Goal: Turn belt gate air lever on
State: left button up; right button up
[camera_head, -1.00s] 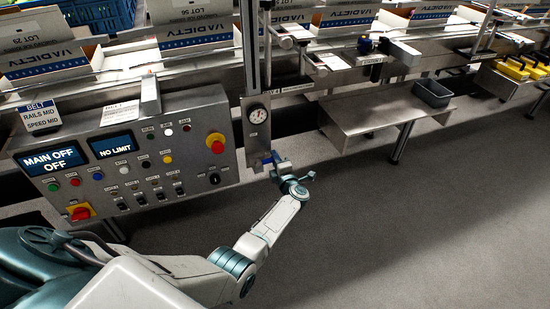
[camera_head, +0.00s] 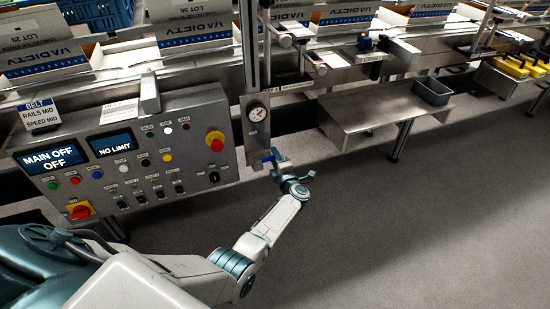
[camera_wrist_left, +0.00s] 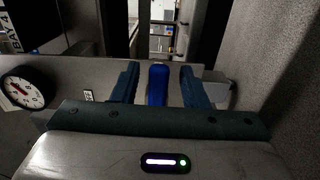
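The air lever is a blue handle (camera_head: 267,157) on the grey plate below a round white gauge (camera_head: 257,113), to the right of the control panel. In the left wrist view the blue lever (camera_wrist_left: 157,86) points along the view between my two fingers. The gauge also shows in the left wrist view (camera_wrist_left: 22,92). My right gripper is not in view.
The control panel (camera_head: 135,185) with buttons, switches and screens reading MAIN OFF and NO LIMIT stands at left. A metal shelf (camera_head: 365,118) with a dark bin (camera_head: 432,91) is at right. The conveyor with cartons runs behind. Floor at lower right is clear.

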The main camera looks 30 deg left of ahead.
pick_arm(q)
jog(key=p+v, duration=0.1)
jog(key=v, duration=0.9)
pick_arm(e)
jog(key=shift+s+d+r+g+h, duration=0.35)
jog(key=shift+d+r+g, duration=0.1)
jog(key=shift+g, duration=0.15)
pick_arm(q)
jog(key=shift+s+d, duration=0.1)
jog(key=shift+s, duration=0.1)
